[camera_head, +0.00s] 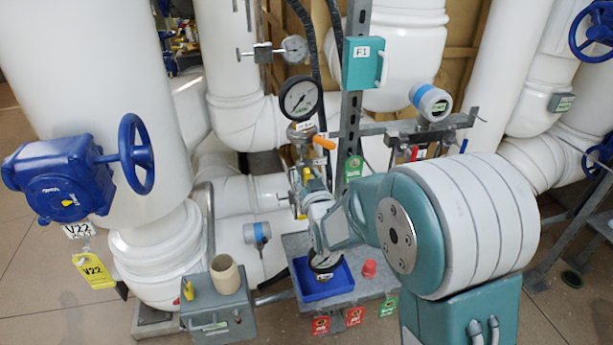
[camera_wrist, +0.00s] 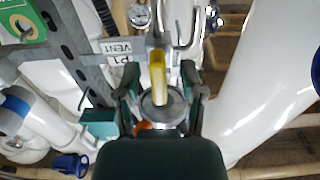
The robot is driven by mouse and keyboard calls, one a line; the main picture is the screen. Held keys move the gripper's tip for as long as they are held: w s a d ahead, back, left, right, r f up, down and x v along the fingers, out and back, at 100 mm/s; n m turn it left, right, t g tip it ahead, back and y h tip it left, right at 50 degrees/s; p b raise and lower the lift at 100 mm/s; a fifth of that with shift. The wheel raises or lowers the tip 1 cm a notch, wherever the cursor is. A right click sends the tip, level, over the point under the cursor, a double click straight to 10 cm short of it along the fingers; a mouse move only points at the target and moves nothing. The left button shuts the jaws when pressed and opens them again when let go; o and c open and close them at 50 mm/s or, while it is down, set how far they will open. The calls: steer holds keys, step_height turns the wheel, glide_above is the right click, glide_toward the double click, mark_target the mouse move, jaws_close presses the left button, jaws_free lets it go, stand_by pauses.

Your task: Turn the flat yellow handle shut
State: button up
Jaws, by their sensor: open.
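The flat yellow handle (camera_wrist: 157,72) shows in the wrist view as a narrow bar above a round grey metal part (camera_wrist: 161,110). In the head view it is a small yellow patch (camera_head: 306,177) below the pressure gauge, partly hidden by my arm. My gripper (camera_wrist: 162,88) is open, with one dark finger on each side of the handle and visible gaps between. Whether either finger touches it cannot be told. In the head view my gripper (camera_head: 311,190) is small and hard to make out at the valve.
A pressure gauge (camera_head: 300,97) and an orange handle (camera_head: 323,142) stand close above the valve. A steel post (camera_head: 351,110) rises just right. Below are a blue tray (camera_head: 310,291), a red cap (camera_head: 369,268) and a grey box (camera_head: 222,310) bearing a beige cup (camera_head: 224,274).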

jaws_close()
steer(key=shift+m, duration=0.4)
steer(key=m, duration=0.3)
steer(key=shift+d+m, duration=0.1)
steer(key=shift+m, duration=0.2)
steer(key=m, duration=0.4)
steer(key=shift+m, duration=0.3)
steer(key=m, duration=0.4)
steer(key=shift+d+f+m, duration=0.1)
steer(key=shift+f+m, duration=0.1)
steer(key=shift+m, duration=0.1)
steer(key=shift+f+m, duration=0.15)
steer(key=shift+m, duration=2.05)
steer(key=shift+d, duration=0.1)
